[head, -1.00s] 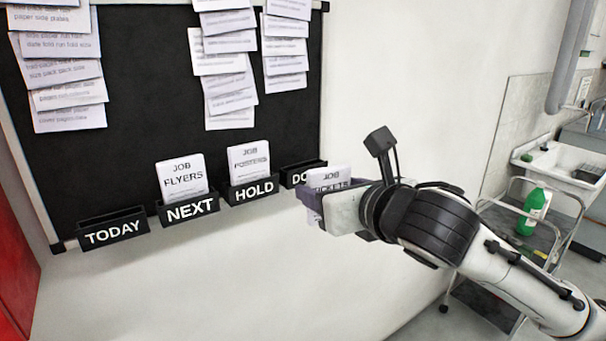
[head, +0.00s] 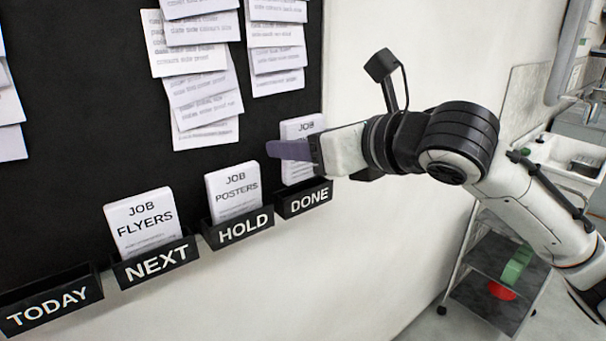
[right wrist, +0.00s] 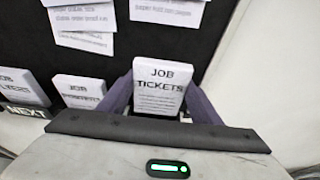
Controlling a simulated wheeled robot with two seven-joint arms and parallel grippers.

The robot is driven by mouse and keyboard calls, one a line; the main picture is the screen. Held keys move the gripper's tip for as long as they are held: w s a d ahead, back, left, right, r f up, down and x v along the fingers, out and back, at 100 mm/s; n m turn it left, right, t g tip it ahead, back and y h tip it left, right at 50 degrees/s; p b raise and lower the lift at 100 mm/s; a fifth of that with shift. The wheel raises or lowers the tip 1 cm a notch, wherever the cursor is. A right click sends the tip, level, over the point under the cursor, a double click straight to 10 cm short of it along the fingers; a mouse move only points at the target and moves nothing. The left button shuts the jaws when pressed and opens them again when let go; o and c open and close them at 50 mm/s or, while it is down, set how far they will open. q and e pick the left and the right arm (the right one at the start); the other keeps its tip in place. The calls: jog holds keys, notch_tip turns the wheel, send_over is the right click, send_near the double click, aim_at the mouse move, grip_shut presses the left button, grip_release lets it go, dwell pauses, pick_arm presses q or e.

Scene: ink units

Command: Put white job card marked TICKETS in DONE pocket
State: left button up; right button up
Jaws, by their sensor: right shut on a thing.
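The white job card marked TICKETS (right wrist: 160,88) is upright between the purple-grey fingers of my right gripper (right wrist: 158,105) in the right wrist view. In the head view the card (head: 302,128) stands at the DONE pocket (head: 303,199), with my right gripper (head: 292,150) across its middle, hiding its lower wording. The card's lower edge meets the pocket's upper rim in the picture; I cannot tell how deep it sits inside. My right gripper is shut on the card. My left gripper is not in view.
The HOLD pocket (head: 238,230) holds a POSTERS card (head: 233,192), and the NEXT pocket (head: 155,262) holds a FLYERS card (head: 142,222). The TODAY pocket (head: 50,302) looks empty. Paper sheets (head: 205,95) hang above on the black board. A trolley (head: 495,280) stands at right.

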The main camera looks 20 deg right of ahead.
aim_at(307, 169)
notch_tip(307, 169, down, 4)
jog(key=shift+r+b, duration=0.15)
jog(key=shift+b, duration=0.2)
jog(key=shift+f, duration=0.35)
jog(key=shift+w+f, duration=0.1)
jog(key=o, duration=1.1)
jog(key=shift+c, duration=0.2)
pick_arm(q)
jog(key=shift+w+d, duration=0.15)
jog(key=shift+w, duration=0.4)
